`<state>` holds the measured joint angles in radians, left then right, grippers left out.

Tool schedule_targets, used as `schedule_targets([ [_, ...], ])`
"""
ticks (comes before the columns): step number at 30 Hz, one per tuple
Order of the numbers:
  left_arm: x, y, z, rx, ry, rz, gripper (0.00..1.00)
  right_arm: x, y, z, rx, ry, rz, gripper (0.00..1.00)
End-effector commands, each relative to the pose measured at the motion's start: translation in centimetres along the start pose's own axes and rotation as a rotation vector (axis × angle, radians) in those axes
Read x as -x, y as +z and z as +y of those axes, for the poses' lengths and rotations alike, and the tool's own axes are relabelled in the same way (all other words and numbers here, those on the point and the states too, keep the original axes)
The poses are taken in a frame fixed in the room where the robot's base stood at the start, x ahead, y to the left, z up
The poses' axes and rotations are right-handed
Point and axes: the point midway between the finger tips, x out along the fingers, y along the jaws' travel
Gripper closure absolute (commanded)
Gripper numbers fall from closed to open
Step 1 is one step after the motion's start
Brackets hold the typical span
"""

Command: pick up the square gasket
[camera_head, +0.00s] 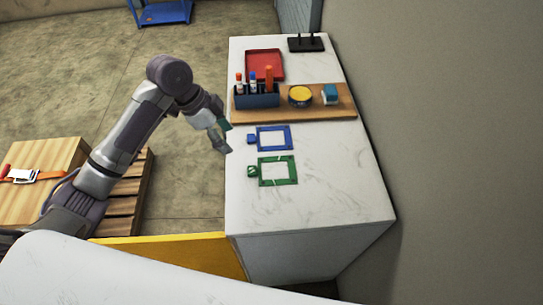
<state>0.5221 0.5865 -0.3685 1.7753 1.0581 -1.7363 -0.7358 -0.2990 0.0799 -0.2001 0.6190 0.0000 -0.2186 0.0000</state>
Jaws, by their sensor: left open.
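Two flat square frames lie on the white marbled counter (310,205): a blue one (290,138) and, nearer to me, a green one (295,171). Each has a small block of its own colour at its left side. I cannot tell which piece is the square gasket. My left gripper (222,138) is open at the counter's left edge, to the left of the blue frame and apart from it. It points downward and no held object is clear in it. My right gripper is out of view.
Behind the frames, a wooden board (343,106) carries a dark holder with bottles (257,100), a yellow-topped tin (300,96) and a blue-white item (330,94). A red tray (265,62) and black stand (306,43) lie beyond. A wall borders the right. The counter's front is clear.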

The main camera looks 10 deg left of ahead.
Motion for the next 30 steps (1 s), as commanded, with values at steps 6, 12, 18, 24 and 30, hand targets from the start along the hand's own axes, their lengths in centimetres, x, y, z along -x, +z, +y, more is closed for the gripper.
schedule_targets([
  [6, -3.9, -0.1, 0.2, 0.003, 0.007, 0.0, 0.35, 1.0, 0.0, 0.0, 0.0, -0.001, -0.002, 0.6],
  [12, -7.2, -0.1, 0.2, 0.002, 0.004, 0.001, 0.35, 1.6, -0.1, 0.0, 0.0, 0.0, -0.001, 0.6],
  [18, -8.5, 0.0, 0.3, 0.003, 0.003, 0.0, 0.35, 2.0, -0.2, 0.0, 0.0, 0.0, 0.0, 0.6],
  [24, -11.2, 0.0, 0.8, 0.003, 0.005, 0.0, 0.35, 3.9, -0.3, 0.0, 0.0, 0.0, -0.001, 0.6],
  [30, -13.3, 0.2, 0.7, 0.002, 0.001, -0.002, 0.35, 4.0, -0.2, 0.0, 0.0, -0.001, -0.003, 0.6],
])
